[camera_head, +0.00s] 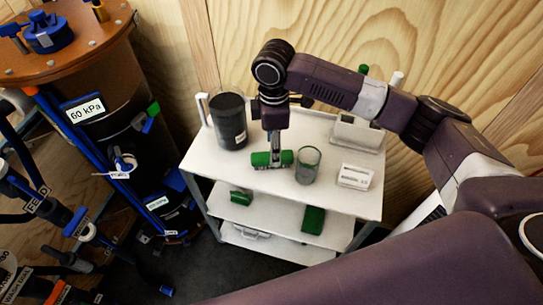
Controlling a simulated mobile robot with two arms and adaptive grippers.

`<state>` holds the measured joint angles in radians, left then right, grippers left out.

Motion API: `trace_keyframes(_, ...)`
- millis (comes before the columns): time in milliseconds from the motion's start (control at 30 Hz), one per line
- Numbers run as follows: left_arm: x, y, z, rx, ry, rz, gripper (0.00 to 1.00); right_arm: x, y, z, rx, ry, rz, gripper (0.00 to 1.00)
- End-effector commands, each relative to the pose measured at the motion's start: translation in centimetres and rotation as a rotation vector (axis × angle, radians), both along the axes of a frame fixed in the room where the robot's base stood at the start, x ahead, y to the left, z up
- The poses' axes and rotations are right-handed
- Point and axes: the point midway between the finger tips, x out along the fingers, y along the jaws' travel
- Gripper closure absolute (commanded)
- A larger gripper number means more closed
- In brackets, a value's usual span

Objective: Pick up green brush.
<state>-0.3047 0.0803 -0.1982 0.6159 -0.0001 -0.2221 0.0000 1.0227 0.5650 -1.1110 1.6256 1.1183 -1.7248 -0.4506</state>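A green, roller-shaped object that looks like the green brush (260,159) lies across the white top shelf of a cart, near its front edge. My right gripper (275,158) reaches down over its middle from above, and its narrow grey fingers overlap the green surface. I cannot tell whether the fingers are closed on it or only beside it. The middle of the brush is partly hidden by the fingers. My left gripper is not in view.
On the cart (345,205), a clear greenish cup (308,165) stands close right of the brush, and a dark canister (229,122) stands behind left. A white labelled box (355,177) sits farther right. A tank with a 60 kPa label (95,105) stands left.

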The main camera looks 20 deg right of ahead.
Motion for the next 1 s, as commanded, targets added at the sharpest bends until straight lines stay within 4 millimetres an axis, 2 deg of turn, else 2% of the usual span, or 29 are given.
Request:
trace_keyframes(100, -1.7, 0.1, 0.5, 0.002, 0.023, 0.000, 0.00, -0.3, 0.3, -1.7, -0.001, 0.002, 0.000, 0.49)
trace_keyframes(200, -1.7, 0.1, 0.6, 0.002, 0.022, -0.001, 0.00, -0.3, 0.3, -3.2, -0.001, 0.002, 0.000, 0.49)
trace_keyframes(333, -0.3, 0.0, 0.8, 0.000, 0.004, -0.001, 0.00, -0.3, 0.3, -4.3, -0.001, -0.001, 0.000, 0.49)
trace_keyframes(467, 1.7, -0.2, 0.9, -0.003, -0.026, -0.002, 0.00, -0.3, 0.3, -4.5, 0.000, -0.001, 0.001, 0.49)
trace_keyframes(567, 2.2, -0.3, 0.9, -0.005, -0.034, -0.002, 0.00, -0.3, 0.3, -4.5, 0.000, -0.001, 0.001, 0.49)
trace_keyframes(1000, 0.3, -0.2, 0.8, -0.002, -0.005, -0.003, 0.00, -0.3, 0.3, -4.4, 0.000, -0.002, 0.001, 0.96)
